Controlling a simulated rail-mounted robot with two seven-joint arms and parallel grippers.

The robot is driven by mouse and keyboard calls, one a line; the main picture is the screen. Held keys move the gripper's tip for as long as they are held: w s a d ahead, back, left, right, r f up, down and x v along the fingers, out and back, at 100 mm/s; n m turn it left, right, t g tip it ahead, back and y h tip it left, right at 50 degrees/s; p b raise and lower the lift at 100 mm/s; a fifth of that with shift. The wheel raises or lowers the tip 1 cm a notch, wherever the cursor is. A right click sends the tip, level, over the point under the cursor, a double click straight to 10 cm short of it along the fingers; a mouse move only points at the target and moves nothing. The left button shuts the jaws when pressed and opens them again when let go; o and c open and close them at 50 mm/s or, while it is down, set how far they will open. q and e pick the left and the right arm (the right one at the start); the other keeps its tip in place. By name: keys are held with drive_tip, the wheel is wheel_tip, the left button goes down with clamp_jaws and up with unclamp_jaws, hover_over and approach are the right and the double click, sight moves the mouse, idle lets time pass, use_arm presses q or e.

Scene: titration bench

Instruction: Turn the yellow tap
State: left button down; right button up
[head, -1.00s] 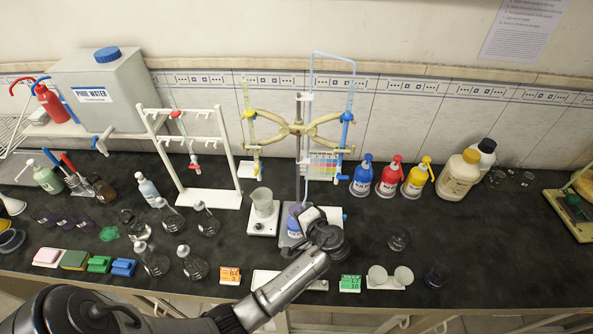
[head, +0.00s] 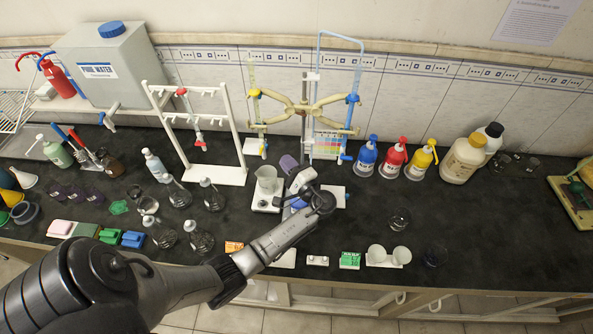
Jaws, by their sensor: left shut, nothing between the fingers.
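The yellow tap (head: 262,149) sits low on the left burette (head: 252,75), which is clamped on the stand at the back of the bench. My left gripper (head: 291,189) is shut and empty. In the picture it is in front of and a little to the right of the yellow tap, apart from it, over the stirrer area. A blue piece (head: 298,203) shows partly behind my gripper; most of it is hidden. The right burette (head: 355,75) has a blue tap (head: 345,157). My right gripper is out of view.
A beaker (head: 267,180) stands on a white plate just left of my gripper. A purplish rounded object (head: 289,164) is right behind the gripper. A white rack (head: 218,174) stands left; blue, red and yellow bottles (head: 416,164) stand right.

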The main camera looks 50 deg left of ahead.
sight(262, 148)
use_arm(q)
drive_tip(key=shift+s+a+r+p, duration=0.3)
drive_tip(key=shift+s+a, duration=0.2)
drive_tip(key=shift+a, duration=0.25)
drive_tip(key=shift+s+a+r+p, duration=0.25)
drive_tip(key=shift+s+a+p, duration=0.2)
drive_tip(key=shift+a, duration=0.3)
drive_tip(key=shift+s+a+r+p, duration=0.3)
drive_tip(key=shift+s+a, duration=0.2)
drive_tip(key=shift+a, duration=0.25)
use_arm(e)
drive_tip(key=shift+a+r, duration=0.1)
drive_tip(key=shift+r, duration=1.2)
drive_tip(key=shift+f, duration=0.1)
